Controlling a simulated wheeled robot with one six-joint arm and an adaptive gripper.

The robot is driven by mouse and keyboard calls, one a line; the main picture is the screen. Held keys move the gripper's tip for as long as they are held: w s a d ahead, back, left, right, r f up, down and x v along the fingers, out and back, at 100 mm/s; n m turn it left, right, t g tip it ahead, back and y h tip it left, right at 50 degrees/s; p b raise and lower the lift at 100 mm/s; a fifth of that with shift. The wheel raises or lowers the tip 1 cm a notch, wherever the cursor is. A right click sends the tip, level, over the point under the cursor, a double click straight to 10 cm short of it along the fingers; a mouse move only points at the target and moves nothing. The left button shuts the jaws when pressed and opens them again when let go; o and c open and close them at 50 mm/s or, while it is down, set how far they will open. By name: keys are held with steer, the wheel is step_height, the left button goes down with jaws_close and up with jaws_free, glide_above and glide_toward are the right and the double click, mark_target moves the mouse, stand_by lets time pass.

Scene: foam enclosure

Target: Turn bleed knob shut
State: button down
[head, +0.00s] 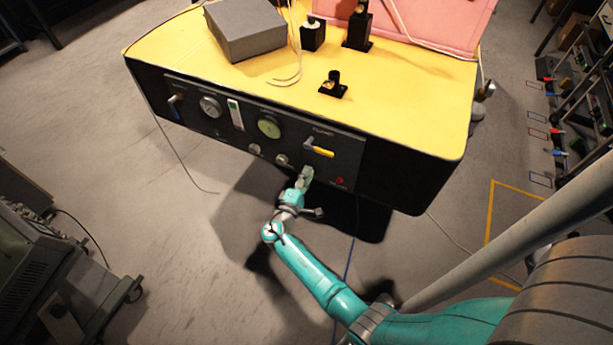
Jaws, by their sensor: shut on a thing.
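My gripper (306,175) is at the lower part of the black front panel (349,160), below the yellow-handled valve (319,151). It is shut on a small knob, which I take to be the bleed knob. The fingers hide most of that knob, and its turn angle cannot be read. Two small grey knobs show to the left of my gripper: one close by (282,160) and one farther left (254,149). The panel labels are too small to read.
Open floor lies left of my arm.

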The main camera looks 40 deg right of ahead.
steer(key=shift+f, duration=0.1)
steer(key=c, duration=0.8)
jaws_free()
steer(key=v, duration=1.2)
steer(key=shift+s, duration=0.1)
